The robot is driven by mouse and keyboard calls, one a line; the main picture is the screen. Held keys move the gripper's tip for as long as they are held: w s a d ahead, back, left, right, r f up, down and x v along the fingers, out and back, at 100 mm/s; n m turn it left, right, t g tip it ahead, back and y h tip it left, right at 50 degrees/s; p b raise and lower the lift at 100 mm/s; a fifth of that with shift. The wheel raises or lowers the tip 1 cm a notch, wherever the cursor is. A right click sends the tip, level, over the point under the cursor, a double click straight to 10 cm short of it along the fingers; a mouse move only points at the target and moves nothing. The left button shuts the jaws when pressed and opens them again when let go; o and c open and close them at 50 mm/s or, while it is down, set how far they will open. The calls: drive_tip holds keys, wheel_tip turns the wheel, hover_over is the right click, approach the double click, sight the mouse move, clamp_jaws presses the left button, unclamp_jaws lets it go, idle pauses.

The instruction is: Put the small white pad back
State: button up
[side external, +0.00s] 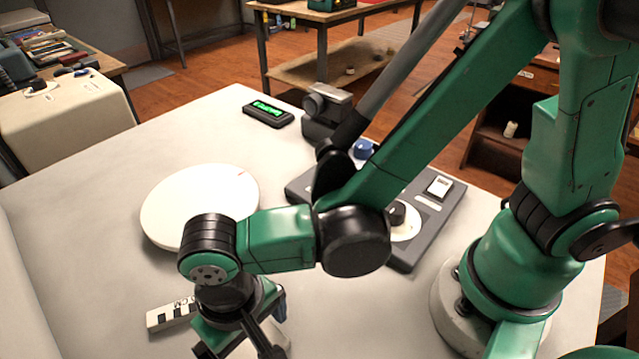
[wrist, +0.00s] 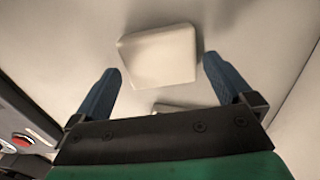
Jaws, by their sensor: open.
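A small white pad (wrist: 158,57) lies on the pale tabletop in the wrist view, a squarish block with rounded corners, slightly turned. My gripper (wrist: 162,67) is open, with its two blue fingers either side of the pad and apart from it. I cannot tell how high the fingers are above it. In the side view my gripper (side external: 240,342) points down at the near part of the table. Its fingertips are cut off or hidden there, and the pad is mostly hidden behind it.
A dark grey control panel (side external: 425,230) with knobs is to the right. A black device with a green display (side external: 268,114) stands at the back.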

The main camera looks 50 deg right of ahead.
sight(254, 347)
wheel_tip(254, 347, up, 10)
drive_tip(key=w+d+t, duration=0.3)
drive_tip(key=d, duration=0.8)
drive_tip(key=w+d+r+t, duration=0.1)
drive_tip(key=w+d+t, duration=0.2)
drive_tip(key=d, duration=0.9)
drive_tip(key=shift+t, duration=0.6)
drive_tip(key=shift+w+r, duration=0.1)
drive_tip(key=w+a+r+n+g, duration=0.3)
drive_tip(key=a+r+n, duration=0.2)
drive_tip(key=a+n, duration=0.3)
drive_tip(key=w+a+r+n+g, duration=0.3)
drive_tip(key=a+r+n, duration=0.2)
drive_tip(key=a, duration=0.5)
drive_tip(key=s+a+n+g, duration=0.1)
drive_tip(key=s+a+n, duration=0.1)
drive_tip(key=a+n, duration=0.4)
wheel_tip(254, 347, down, 9)
drive_tip(key=a+m, duration=0.1)
drive_tip(key=shift+w+f, duration=0.2)
